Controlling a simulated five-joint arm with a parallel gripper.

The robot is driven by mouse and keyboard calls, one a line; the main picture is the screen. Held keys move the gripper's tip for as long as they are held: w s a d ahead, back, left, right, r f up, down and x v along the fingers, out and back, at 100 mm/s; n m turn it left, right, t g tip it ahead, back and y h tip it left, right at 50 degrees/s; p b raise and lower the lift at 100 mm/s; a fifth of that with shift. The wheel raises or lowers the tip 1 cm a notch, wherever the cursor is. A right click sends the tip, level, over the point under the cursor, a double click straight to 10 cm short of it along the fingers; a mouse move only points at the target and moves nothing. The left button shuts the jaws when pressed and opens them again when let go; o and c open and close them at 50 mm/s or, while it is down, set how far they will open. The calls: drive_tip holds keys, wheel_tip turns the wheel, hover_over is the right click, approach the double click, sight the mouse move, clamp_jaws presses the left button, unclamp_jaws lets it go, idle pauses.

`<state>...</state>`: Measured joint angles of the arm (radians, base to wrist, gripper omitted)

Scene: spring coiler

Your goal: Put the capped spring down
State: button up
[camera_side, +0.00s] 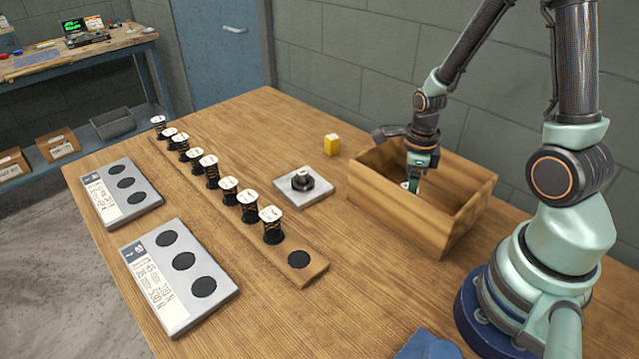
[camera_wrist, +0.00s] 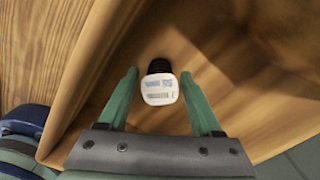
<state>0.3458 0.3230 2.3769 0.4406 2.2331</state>
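The capped spring (camera_wrist: 159,88) has a white labelled cap and a black lower part. It is inside the wooden box (camera_side: 463,220), at the box floor as far as the wrist view shows. In the side view, a bit of its white cap (camera_side: 405,185) shows under my gripper (camera_side: 412,180); the box wall hides the rest. In the wrist view, the green fingers of my gripper (camera_wrist: 160,76) stand either side of the cap, with a narrow gap on each side. The gripper reads as open around the spring.
A long wooden strip (camera_side: 314,272) holds a row of several white-capped springs, with one empty black spot (camera_side: 299,259) at its near end. Two grey trays (camera_side: 205,315) (camera_side: 148,200) have bare black spots. A grey plate (camera_side: 317,196) bears a black knob. A yellow block (camera_side: 332,144) stands near the box.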

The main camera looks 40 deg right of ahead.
drive_tip(key=shift+r, duration=0.1)
wheel_tip(320, 180, up, 11)
drive_tip(key=a+r+n+t, duration=0.2)
drive_tip(key=a+r+n, duration=0.3)
drive_tip(key=n, duration=0.9)
drive_tip(key=a+r+n+t, duration=0.3)
drive_tip(key=a+r+n, duration=0.2)
drive_tip(key=n, duration=1)
drive_tip(key=shift+w+r+n+t, duration=0.3)
drive_tip(key=shift+w+r, duration=0.05)
drive_tip(key=shift+r, duration=0.4)
drive_tip(key=shift+o, duration=0.5)
